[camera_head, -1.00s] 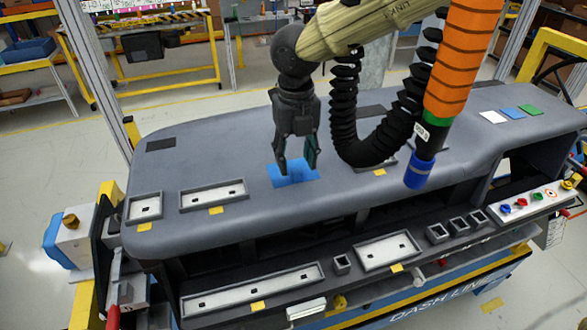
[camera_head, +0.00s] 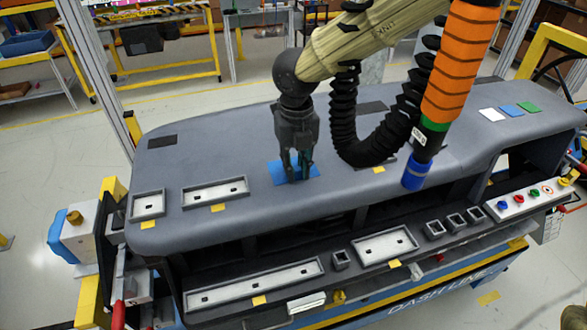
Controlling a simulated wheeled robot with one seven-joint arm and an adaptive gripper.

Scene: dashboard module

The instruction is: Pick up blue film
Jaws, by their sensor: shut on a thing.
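The blue film (camera_head: 310,170) is a flat blue rectangle on the grey top of the dashboard module (camera_head: 230,150), near its middle. My gripper (camera_head: 296,178) points down over the film, with its fingertips at the film and close together. The fingers are shut on the film and hide its middle. The film appears to lie at the dashboard surface; I cannot tell whether any of it is lifted.
White, blue and green squares (camera_head: 527,108) lie at the dashboard's right end. Grey recessed trays (camera_head: 215,193) with yellow tags sit left of the film. A dark square (camera_head: 161,141) lies at the back left. My black hose and orange-sleeved part hang to the right.

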